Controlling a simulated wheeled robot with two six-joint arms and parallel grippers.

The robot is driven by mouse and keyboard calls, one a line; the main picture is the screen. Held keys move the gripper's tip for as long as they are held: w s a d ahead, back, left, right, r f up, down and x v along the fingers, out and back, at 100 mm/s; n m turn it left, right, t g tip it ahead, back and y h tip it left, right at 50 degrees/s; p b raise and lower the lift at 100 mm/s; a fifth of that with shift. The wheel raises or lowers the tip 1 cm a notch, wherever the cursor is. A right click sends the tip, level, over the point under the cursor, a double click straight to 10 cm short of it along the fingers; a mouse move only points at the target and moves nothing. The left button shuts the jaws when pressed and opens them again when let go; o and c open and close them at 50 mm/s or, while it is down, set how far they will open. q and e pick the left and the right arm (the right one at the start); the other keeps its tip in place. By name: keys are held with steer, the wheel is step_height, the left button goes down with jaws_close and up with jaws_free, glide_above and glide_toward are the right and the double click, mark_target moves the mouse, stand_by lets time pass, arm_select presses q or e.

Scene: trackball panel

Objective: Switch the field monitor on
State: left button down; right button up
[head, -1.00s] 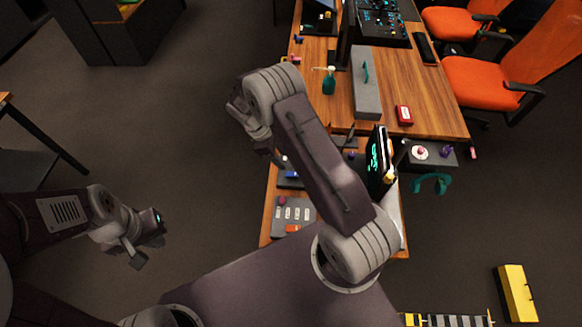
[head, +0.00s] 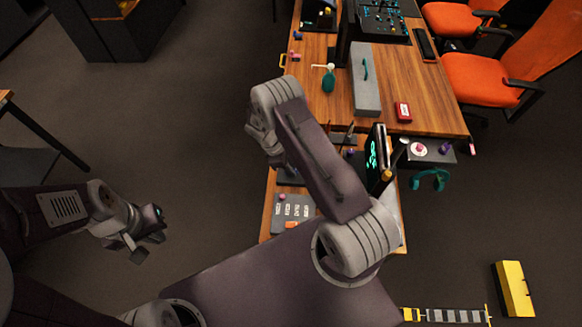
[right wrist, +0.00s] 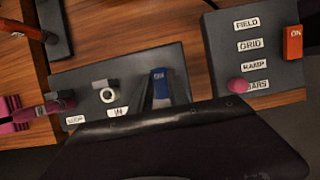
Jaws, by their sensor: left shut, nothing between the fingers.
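A dark panel (head: 293,207) with several white labels lies at the near end of the desk. In the right wrist view, the panel (right wrist: 263,75) carries labels FIELD, GRID, RAMP and BARS, a pink knob (right wrist: 239,86) beside BARS and an orange ON switch (right wrist: 293,42). Left of it, a second panel (right wrist: 135,65) has a blue ON switch (right wrist: 160,86). A slim upright screen (head: 375,160) glows teal; I cannot tell whether it is the field monitor. My left gripper (head: 128,251) is shut and empty, away from the desk.
Teal headphones (head: 429,180) hang at the right edge. Orange chairs (head: 487,80) stand right.

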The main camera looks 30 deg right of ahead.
jaws_close()
steer(key=shift+s+d+r+p, duration=0.1)
steer(key=shift+r+p, duration=0.1)
steer(key=shift+p, duration=0.2)
steer(key=shift+s+d+r+t+y+p, duration=0.15)
steer(key=shift+t+y+p, duration=0.25)
steer(key=shift+y+p, duration=0.5)
steer(key=shift+d+f+t+y+p, duration=0.15)
steer(key=shift+f+t+y+p, duration=0.1)
steer(key=shift+t+y+p, duration=0.2)
steer(key=shift+f, duration=0.1)
steer(key=o, duration=0.8)
jaws_free()
